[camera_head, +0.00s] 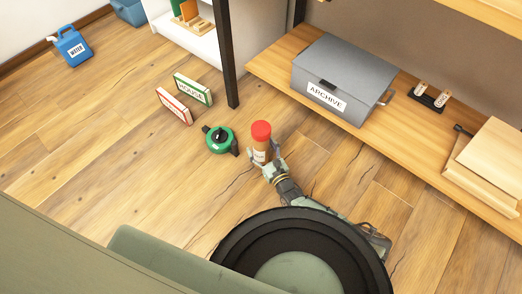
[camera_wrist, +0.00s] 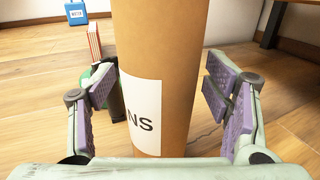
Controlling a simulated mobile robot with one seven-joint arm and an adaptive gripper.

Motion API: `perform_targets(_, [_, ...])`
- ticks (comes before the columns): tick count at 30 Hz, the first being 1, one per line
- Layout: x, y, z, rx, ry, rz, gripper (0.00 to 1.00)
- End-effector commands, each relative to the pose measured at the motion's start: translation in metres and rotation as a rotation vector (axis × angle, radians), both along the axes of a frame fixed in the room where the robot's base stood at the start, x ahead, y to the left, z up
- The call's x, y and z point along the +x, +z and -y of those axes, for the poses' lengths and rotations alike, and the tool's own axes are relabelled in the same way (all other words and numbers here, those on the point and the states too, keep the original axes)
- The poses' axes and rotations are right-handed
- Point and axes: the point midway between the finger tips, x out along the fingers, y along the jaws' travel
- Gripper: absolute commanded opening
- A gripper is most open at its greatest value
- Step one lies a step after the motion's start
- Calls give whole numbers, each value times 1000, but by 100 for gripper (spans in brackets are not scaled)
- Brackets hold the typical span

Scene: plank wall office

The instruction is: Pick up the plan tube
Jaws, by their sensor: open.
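The plan tube (camera_head: 260,146) is a brown cardboard cylinder with a red cap and a white label. It stands upright on the wooden floor in front of the shelf. In the wrist view the tube (camera_wrist: 178,60) fills the middle, its label reading "NS" in part. My gripper (camera_wrist: 166,97) is open, with one purple-padded finger on each side of the tube. A gap shows at the right finger; at the left finger I cannot tell whether it touches. In the head view my gripper (camera_head: 263,165) is at the tube's lower part. The tube's bottom is hidden in the wrist view.
A green round object (camera_head: 219,139) sits on the floor just left of the tube. Two boxes, a green-edged one (camera_head: 193,89) and a red-edged one (camera_head: 174,106), stand behind it. A low shelf (camera_head: 270,64) with a grey archive box (camera_head: 340,80) is at right.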

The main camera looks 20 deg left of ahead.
Motion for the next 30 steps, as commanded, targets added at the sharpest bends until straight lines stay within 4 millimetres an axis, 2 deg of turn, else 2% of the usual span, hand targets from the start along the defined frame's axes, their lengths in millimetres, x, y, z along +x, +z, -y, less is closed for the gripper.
perform_targets(9, [4,0,-5,-1,0,-1,70])
perform_targets(30, [4,0,-5,0,0,0,24])
